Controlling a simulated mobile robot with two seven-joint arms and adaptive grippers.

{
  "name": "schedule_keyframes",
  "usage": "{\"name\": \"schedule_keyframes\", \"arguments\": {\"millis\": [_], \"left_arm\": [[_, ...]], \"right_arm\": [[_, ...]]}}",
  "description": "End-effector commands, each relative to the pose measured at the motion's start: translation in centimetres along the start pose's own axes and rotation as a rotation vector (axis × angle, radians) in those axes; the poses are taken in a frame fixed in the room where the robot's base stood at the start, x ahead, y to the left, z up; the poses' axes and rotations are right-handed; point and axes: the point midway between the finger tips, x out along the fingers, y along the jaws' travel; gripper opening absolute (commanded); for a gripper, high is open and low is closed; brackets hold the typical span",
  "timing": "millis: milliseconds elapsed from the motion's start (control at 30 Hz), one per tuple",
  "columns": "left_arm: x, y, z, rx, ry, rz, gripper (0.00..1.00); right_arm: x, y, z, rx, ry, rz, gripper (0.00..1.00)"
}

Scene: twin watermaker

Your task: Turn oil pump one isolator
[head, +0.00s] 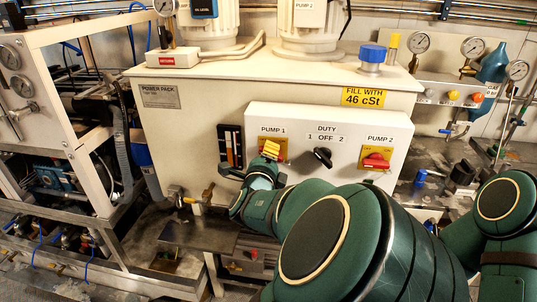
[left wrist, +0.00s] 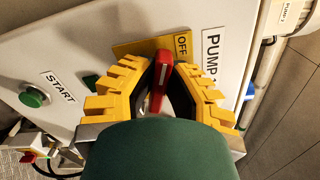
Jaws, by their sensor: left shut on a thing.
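The pump one isolator is a red rotary handle on a yellow plate (head: 279,142) under the PUMP 1 label on the white control box. In the left wrist view, the red handle (left wrist: 161,82) stands between the yellow fingers of my left gripper (left wrist: 163,66), which is shut on it. The plate's OFF mark (left wrist: 182,46) shows beside the handle. In the head view, my left gripper (head: 268,151) covers much of the isolator, so the handle's angle is hard to tell there. My right gripper is not in view.
The black DUTY selector (head: 323,156) and the red pump two isolator (head: 376,161) are on the same box, to the right. A green START button (left wrist: 33,97) shows in the left wrist view. A dark gauge panel (head: 231,147) is left of the box.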

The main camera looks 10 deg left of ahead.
Motion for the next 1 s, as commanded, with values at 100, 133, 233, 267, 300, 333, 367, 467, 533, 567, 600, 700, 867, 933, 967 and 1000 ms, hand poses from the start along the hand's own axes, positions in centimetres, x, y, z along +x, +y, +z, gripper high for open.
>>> {"name": "schedule_keyframes", "arguments": {"millis": [100, 133, 233, 267, 300, 333, 367, 467, 533, 567, 600, 700, 867, 933, 967, 1000], "left_arm": [[0.07, -0.06, 0.03, -0.101, 0.000, -0.005, 0.00], [0.07, -0.05, 0.04, -0.125, 0.000, -0.005, 0.00], [0.08, 0.01, 0.01, -0.197, 0.000, -0.005, 0.00], [0.08, 0.02, 0.03, -0.216, 0.000, -0.005, 0.00], [0.08, 0.04, 0.05, -0.240, -0.001, -0.005, 0.00], [0.08, 0.06, 0.04, -0.257, -0.001, -0.005, 0.00], [0.08, 0.07, 0.02, -0.272, -0.001, -0.005, 0.00], [0.08, 0.07, 0.01, -0.317, 0.000, -0.005, 0.00], [0.09, 0.08, 0.00, -0.339, 0.000, -0.006, 0.00], [0.08, 0.08, -0.02, -0.347, 0.000, -0.006, 0.00], [0.08, 0.09, -0.03, -0.357, 0.001, -0.006, 0.00], [0.08, 0.08, -0.06, -0.375, 0.001, -0.006, 0.00], [0.09, 0.07, -0.07, -0.385, 0.002, -0.006, 0.00], [0.09, 0.06, -0.07, -0.386, 0.002, -0.007, 0.00], [0.09, 0.06, -0.07, -0.386, 0.002, -0.007, 0.00], [0.09, 0.06, -0.07, -0.386, 0.002, -0.007, 0.00]], "right_arm": [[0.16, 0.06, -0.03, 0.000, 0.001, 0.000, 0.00], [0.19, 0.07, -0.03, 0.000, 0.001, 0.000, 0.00], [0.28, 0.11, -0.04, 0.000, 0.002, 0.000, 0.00], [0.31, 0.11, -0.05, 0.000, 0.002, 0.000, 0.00], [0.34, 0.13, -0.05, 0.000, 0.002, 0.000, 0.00], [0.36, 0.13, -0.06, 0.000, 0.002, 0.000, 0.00], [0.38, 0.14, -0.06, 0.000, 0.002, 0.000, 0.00], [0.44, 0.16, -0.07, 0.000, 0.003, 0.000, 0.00], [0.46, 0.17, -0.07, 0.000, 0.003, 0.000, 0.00], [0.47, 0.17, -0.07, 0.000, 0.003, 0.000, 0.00], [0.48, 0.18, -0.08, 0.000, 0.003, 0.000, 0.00], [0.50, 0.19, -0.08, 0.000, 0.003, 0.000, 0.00], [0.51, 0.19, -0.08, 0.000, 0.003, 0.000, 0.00], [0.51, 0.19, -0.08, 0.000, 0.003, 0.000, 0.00], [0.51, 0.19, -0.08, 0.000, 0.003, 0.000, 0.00], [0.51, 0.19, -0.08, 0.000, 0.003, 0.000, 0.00]]}}
